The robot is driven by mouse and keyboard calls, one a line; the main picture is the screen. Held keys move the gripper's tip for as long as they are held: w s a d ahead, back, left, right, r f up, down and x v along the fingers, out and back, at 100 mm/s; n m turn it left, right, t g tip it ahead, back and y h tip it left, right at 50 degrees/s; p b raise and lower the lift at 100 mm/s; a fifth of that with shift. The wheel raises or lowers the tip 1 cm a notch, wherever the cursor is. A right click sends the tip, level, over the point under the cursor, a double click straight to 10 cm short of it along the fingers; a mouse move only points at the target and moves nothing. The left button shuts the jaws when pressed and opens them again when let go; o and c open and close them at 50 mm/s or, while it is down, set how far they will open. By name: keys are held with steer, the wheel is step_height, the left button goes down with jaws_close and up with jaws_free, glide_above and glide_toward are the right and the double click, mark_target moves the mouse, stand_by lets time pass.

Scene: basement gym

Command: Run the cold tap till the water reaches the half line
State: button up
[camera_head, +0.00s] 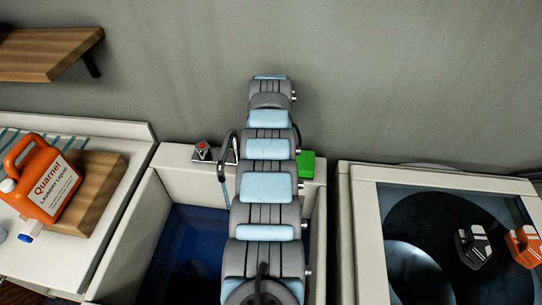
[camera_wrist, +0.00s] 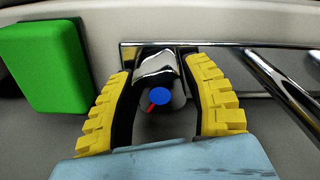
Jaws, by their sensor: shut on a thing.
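In the wrist view, my gripper (camera_wrist: 163,70) has its yellow ridged fingers shut around the cold tap (camera_wrist: 174,102), a chrome knob with a blue cap and a red pointer that leans down-left. The head view shows the sink (camera_head: 176,161) with a dark blue interior, a curved spout (camera_head: 222,168) and a red-marked tap (camera_head: 202,151) left of it. A thin pale-blue streak (camera_head: 226,190) below the spout looks like running water. My arm covers the sink's right part, the cold tap and my gripper there. I cannot make out the water level or the half line.
A green block (camera_head: 306,164) sits on the sink's back ledge, left of my fingers in the wrist view (camera_wrist: 48,66). An orange detergent jug (camera_head: 44,180) stands on the left counter. At right is a machine with a dark glass top (camera_head: 440,225) holding two small clip-like objects.

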steer(key=shift+f, duration=0.1)
steer(key=o, duration=1.2)
step_height(320, 180, up, 12)
stand_by(0.3)
